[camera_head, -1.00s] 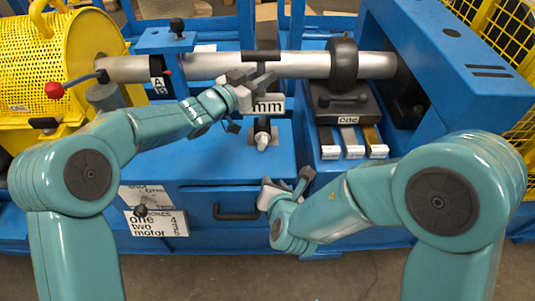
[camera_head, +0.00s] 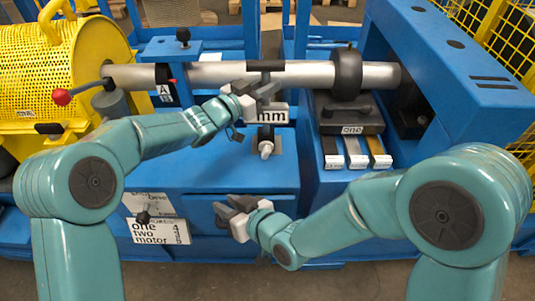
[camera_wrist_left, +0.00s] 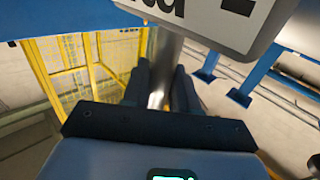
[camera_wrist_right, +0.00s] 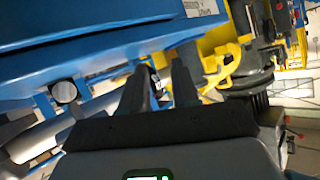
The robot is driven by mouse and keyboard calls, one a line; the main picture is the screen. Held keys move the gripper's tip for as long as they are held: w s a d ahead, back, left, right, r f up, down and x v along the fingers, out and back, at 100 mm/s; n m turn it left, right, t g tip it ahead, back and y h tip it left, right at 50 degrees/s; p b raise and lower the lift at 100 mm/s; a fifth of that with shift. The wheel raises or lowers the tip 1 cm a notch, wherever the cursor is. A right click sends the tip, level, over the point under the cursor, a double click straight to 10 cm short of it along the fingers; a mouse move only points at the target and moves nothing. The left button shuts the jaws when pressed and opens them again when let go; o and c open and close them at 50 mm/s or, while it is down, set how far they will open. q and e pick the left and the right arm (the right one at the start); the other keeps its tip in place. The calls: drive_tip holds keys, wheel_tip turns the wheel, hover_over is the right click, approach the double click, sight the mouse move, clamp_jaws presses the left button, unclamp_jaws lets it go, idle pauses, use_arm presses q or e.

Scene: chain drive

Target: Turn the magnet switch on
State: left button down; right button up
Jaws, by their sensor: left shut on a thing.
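A white box marked "mm" (camera_head: 270,113) stands in front of the long silver shaft (camera_head: 215,73). Below it a small dark part with a pale knob (camera_head: 266,149) sits on the blue bench top; I cannot tell for sure that it is the magnet switch. My left gripper (camera_head: 258,90) is at the upper left of the box. In the left wrist view its fingers are shut on a silver rod (camera_wrist_left: 160,85) beneath a white lettered box (camera_wrist_left: 215,18). My right gripper (camera_head: 231,207) is empty and open, low in front of the blue bench front, hiding the drawer handle.
A dark collar (camera_head: 347,75) rings the shaft over a block labelled "one" (camera_head: 352,128). Several labelled strips (camera_head: 357,152) lie below it. A yellow mesh guard (camera_head: 65,75) and a red-knobbed lever (camera_head: 62,97) are at left. The bench top (camera_head: 195,170) is mostly clear.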

drive_tip(key=w+d+r+m+t+h, duration=0.2)
drive_tip(key=w+d+m+t+h, duration=0.1)
drive_tip(key=w+d+m+t, duration=0.15)
drive_tip(key=m+h, duration=0.4)
drive_tip(key=m, duration=0.1)
approach(267, 154)
drive_tip(key=x, duration=0.9)
drive_tip(key=shift+w+f, duration=0.2)
drive_tip(key=shift+w, duration=0.15)
